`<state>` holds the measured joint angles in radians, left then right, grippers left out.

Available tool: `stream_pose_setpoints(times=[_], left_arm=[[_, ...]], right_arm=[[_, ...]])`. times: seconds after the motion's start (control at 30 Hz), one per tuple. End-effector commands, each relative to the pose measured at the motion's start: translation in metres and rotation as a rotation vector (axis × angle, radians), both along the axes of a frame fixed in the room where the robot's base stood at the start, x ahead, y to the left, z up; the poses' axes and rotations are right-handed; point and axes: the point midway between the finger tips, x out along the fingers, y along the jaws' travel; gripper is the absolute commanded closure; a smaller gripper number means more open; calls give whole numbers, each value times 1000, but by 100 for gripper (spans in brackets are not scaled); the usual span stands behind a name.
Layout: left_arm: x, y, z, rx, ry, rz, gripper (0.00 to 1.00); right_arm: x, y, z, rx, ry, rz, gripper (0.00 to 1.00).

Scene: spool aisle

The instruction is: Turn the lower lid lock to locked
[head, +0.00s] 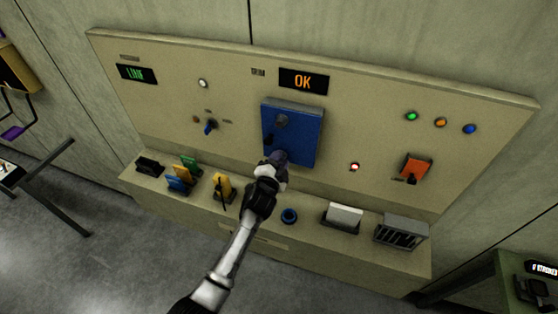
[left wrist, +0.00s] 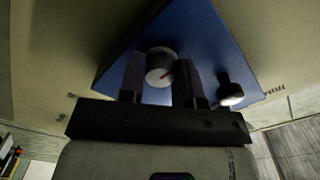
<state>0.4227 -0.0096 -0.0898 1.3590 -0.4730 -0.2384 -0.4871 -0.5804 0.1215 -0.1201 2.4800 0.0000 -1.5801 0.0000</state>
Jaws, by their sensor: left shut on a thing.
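The blue lid (head: 302,137) is on the beige wall panel, below the orange OK display. A dark grey knob (head: 281,121) sits on its upper part. My left gripper (head: 275,160) is at the lid's lower edge and hides the lower lid lock in the head view. In the left wrist view, a round grey knob with a red mark, the lower lid lock (left wrist: 160,66), sits between the fingers of my left gripper (left wrist: 163,82), which is shut on it. A second dark knob with a shiny end (left wrist: 231,92) stands on the lid (left wrist: 215,45) to the right. My right gripper is not in view.
The OK display (head: 303,80) is lit. An orange switch unit (head: 415,168) is on the right of the panel.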

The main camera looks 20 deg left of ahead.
Motion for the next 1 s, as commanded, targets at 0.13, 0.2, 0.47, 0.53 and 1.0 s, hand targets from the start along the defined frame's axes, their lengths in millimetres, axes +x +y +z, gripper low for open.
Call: stream_pose_setpoints(times=[0.13, 0.2, 0.47, 0.53, 1.0], left_arm=[[0, 0, 0, -11, 0, 0, 92], [0, 0, 0, -12, 0, 0, 92], [0, 0, 0, -12, 0, 0, 68], [0, 0, 0, -12, 0, 0, 61], [-2, 0, 0, -10, 0, 0, 43]], right_arm=[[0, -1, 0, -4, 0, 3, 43], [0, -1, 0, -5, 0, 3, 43], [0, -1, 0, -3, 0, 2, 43], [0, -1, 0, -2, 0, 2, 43], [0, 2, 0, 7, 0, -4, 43]])
